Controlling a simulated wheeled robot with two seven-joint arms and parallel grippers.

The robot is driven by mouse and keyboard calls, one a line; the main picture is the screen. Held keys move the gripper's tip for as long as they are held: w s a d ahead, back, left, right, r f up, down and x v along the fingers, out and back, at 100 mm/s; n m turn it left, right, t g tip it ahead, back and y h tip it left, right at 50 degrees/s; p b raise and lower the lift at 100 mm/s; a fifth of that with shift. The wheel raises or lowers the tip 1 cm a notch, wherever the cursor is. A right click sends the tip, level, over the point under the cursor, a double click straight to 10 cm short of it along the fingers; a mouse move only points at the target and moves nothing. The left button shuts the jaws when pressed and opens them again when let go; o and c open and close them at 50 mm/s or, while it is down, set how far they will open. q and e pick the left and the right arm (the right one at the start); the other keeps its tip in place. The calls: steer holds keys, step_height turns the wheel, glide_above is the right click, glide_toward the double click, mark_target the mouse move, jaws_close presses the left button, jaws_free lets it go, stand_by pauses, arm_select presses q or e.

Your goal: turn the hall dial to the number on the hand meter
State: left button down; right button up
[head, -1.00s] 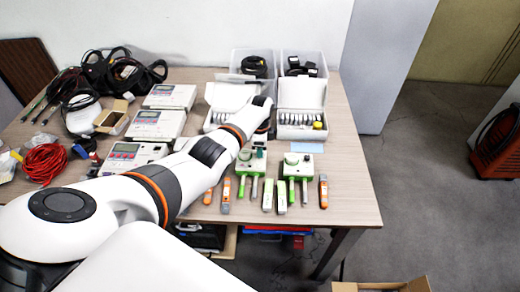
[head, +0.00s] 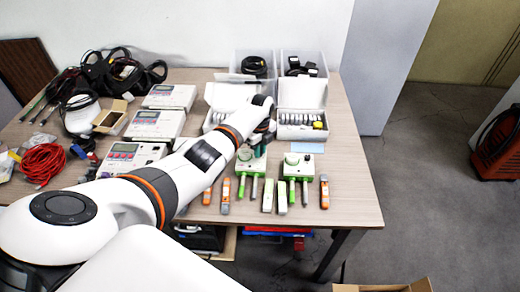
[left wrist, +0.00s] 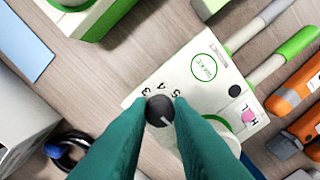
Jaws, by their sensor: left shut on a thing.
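A white box with green trim (head: 252,164) stands on the table, its dark round knob (left wrist: 159,111) showing in the left wrist view. A pale line marks the knob, and the digits 3, 4 and 5 are printed beside it. My left gripper (left wrist: 160,108) has its teal fingers shut on the knob from both sides. In the head view the gripper (head: 263,137) is over this box and partly hides it. Orange and grey handheld tools (head: 226,191) lie beside the box, and no number is readable on them. My right gripper is not in view.
A similar white and green box (head: 298,167) stands to the right, near a blue card (head: 313,147). White instruments (head: 132,156) and red cable (head: 44,162) are at left. Open cases (head: 302,95) and clear bins (head: 304,64) stand behind. The table's right front corner is clear.

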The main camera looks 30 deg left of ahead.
arm_select(q)
steer(key=shift+m, duration=0.3)
steer(key=c, duration=1.3)
jaws_free()
step_height(320, 180, up, 12)
steer(key=shift+p, duration=0.3)
